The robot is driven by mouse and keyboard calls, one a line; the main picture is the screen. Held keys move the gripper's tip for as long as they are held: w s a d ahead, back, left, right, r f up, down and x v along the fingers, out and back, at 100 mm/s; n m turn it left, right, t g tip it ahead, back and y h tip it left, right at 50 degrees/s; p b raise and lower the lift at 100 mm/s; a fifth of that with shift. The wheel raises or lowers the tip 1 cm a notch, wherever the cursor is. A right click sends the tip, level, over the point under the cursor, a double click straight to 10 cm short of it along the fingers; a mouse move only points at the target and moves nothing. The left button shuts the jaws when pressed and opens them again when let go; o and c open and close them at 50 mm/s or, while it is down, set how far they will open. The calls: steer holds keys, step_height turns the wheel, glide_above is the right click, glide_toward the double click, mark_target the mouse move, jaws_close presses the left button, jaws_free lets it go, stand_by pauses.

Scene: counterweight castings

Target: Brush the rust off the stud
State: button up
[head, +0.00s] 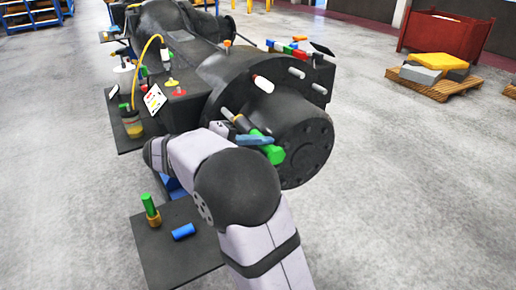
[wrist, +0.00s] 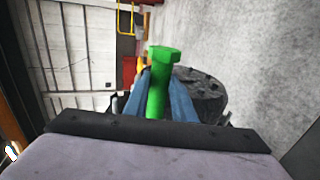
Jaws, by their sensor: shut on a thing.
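My gripper (head: 258,141) has blue fingers and is shut on a green tool (head: 270,153), close in front of the dark round end of the casting (head: 305,150). In the wrist view the green tool (wrist: 159,75) stands between the fingers (wrist: 160,88), its wider end pointing away from me. I cannot tell whether it is a brush or whether it touches the casting. Several pale studs stick out of the casting, among them one at its upper right (head: 297,72) and one farther right (head: 319,89). I cannot make out rust on any stud.
A dark side plate (head: 185,262) holds an upright green-and-brown piece (head: 150,208) and a blue cylinder (head: 183,231). A yellow hose (head: 137,70) and a white card (head: 154,98) are on the left. A red bin (head: 445,35) and pallet (head: 435,85) stand far off; floor is clear at right.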

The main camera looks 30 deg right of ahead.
steer(key=shift+s+r+p, duration=0.3)
steer(key=shift+s+r, duration=0.5)
steer(key=shift+r, duration=0.35)
steer(key=shift+f, duration=0.1)
